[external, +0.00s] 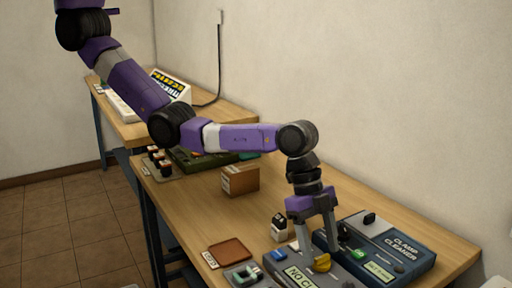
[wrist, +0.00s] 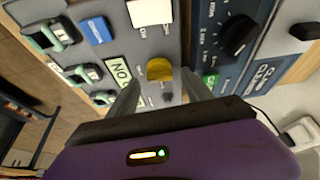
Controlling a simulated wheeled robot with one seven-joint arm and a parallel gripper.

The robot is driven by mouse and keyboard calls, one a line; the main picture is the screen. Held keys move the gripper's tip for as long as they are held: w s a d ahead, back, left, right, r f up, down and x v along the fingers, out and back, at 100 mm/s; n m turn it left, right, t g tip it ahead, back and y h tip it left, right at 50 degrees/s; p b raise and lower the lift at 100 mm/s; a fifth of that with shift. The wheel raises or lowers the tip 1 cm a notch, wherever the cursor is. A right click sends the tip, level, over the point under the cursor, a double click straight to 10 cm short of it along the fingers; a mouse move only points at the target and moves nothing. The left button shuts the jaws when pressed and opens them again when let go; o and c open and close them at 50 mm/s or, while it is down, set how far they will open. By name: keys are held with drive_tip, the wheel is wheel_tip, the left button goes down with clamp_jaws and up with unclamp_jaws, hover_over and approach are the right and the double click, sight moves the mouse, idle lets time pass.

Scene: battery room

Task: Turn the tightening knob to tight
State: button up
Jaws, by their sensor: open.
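A yellow knob (wrist: 159,69) sits on a grey box (wrist: 135,60) beside a pale label starting "NO"; it also shows in the external view (external: 322,263). The fingers of my gripper (external: 320,250) point down at this box. In the wrist view my gripper (wrist: 161,92) is open, with one finger on each side of the yellow knob's near side. I cannot tell whether either finger touches it. The knob's tight mark is not readable.
A blue "clamp cleaner" box (external: 400,250) with a black dial (wrist: 238,35) stands close on the right. Green clamps (wrist: 60,28) and a blue block (wrist: 96,30) lie left of the knob. A brown carton (external: 240,180) and a brown tray (external: 230,253) are on the wooden bench.

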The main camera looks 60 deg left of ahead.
drive_tip(key=v, duration=0.7)
drive_tip(key=shift+r, duration=0.1)
idle(0.5)
